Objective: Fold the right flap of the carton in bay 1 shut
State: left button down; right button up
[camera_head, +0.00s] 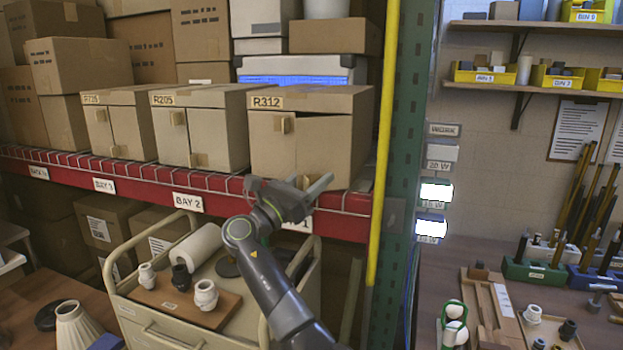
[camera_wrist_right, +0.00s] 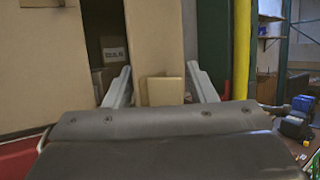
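The bay 1 carton, labelled R312 (camera_head: 310,98), sits on the red shelf at the right end of the row. Its left flap (camera_head: 270,150) lies at the front face. Its right flap (camera_head: 330,148) stands ajar, with a dark gap at its top and left edge. In the right wrist view, the right flap (camera_wrist_right: 155,35) has a tan tab (camera_wrist_right: 165,90) low on it. My right gripper (camera_wrist_right: 163,88) is open, with the tab between its fingers in the picture; contact is not clear. In the head view the right gripper (camera_head: 313,190) is before the carton's lower front. My left gripper is not in view.
A yellow pole (camera_head: 384,140) and green rack upright (camera_head: 408,130) stand close right of the carton. Closed carton R205 (camera_head: 205,125) is to its left. A labelled box (camera_wrist_right: 113,50) shows inside the gap.

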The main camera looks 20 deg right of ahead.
jog(key=shift+a, duration=0.15)
jog(key=b+v, duration=0.6)
jog(key=v, duration=1.1)
jog(key=shift+f, duration=0.1)
